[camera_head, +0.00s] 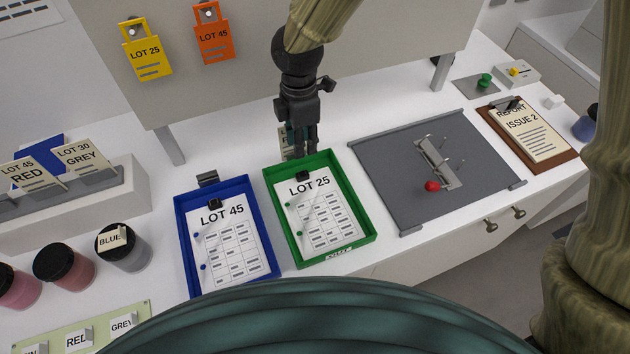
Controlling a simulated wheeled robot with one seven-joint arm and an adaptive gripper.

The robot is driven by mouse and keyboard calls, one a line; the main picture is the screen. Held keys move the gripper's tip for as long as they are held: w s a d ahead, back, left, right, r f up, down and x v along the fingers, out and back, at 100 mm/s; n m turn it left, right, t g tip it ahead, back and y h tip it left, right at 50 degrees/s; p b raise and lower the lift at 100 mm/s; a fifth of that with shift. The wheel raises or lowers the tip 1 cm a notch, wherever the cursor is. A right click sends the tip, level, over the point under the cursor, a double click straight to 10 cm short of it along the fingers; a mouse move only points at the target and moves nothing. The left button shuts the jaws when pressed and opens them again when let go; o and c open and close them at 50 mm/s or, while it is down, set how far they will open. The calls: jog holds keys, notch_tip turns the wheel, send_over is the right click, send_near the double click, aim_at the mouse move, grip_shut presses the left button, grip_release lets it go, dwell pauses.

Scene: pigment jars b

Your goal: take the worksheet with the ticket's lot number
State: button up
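A white worksheet marked LOT 45 (225,243) lies in the blue tray (181,228) under a dark clip. A white worksheet marked LOT 25 (320,214) lies in the green tray (367,209) to its right, also under a dark clip. My gripper (305,155) points down at the back edge of the green tray, above or just behind it. Its fingers look narrow from here, and I cannot tell whether they are open. A small pale card (286,143) with a teal part shows partly behind the gripper. Its print is mostly hidden.
Yellow LOT 25 (147,55) and orange LOT 45 (213,35) tags hang on the back panel. Cards LOT 45 RED (27,176) and LOT 30 GREY (80,158) stand left, near jars (66,265). A grey board (395,170) and report clipboard (528,135) lie right.

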aim_at(302, 173)
jog(key=s+f, duration=0.1)
jog(key=s+f+p, duration=0.1)
jog(key=s+f, duration=0.1)
jog(key=shift+s+a+f, duration=0.1)
jog(key=shift+s, duration=0.4)
jog(key=w+f+p, duration=0.1)
jog(key=w+f, duration=0.2)
jog(key=shift+w+f, duration=0.1)
jog(key=shift+w+f+p, duration=0.1)
jog(key=shift+f+p, duration=0.25)
jog(key=shift+f, duration=0.05)
jog(key=shift+s+f+p, duration=0.3)
jog(key=shift+s+f, duration=0.2)
jog(key=shift+f, duration=0.15)
jog(key=shift+s+f, duration=0.1)
jog(key=shift+s, duration=0.2)
jog(key=shift+f, duration=0.2)
jog(key=shift+w+f, duration=0.45)
jog(key=shift+w, duration=0.05)
jog(key=shift+s+r, duration=0.2)
jog(key=shift+c, duration=1.2)
jog(key=shift+s, duration=0.1)
jog(key=c, duration=0.3)
jog(key=shift+c, duration=0.4)
